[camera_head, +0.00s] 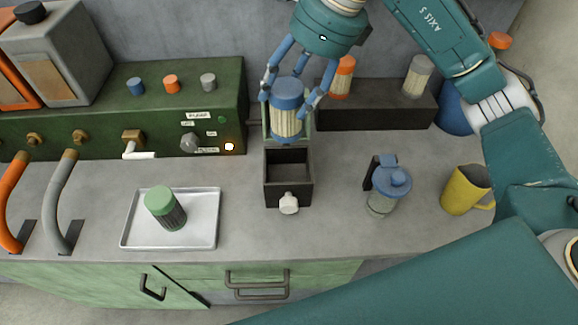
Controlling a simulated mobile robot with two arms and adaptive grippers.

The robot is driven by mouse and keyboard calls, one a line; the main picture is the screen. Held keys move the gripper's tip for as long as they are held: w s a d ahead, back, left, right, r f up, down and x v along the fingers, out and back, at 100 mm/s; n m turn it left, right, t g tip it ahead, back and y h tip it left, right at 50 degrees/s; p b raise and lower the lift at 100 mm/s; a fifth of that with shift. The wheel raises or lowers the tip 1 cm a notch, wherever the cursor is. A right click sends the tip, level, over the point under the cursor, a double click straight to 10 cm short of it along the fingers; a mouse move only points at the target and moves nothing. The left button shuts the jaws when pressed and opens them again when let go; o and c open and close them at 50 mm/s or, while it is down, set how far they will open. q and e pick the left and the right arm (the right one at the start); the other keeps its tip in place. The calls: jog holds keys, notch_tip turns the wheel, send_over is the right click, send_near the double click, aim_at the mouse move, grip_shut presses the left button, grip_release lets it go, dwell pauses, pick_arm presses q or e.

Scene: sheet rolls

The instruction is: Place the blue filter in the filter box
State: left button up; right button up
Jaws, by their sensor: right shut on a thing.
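The blue filter (286,122) is a pleated cream cylinder with a blue cap and a blue lower rim. My right gripper (291,98) is shut on it, with blue fingers around the cap, and holds it upright. The filter box (288,192) is a dark open drawer with a white knob at its front; its inside looks empty. In the picture the filter is just above and behind the box opening, in front of a green upright part. I cannot tell whether the filter touches that part. My left gripper is not in view.
A green-capped filter (166,209) stands on a white tray (205,236) at left. A blue-lidded jar (386,188) and a yellow mug (466,190) stand to the right. An orange-capped filter (342,77) and a grey-capped filter (417,76) stand on a dark rack (375,116).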

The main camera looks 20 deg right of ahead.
notch_tip(320, 180, down, 19)
jog(key=p, duration=0.3)
jog(key=shift+r, duration=0.15)
jog(key=o, duration=1.8)
jog(key=shift+o, duration=0.2)
jog(key=shift+r, duration=0.1)
jog(key=b+v, duration=0.2)
jog(key=v, duration=1)
jog(key=shift+d, duration=0.1)
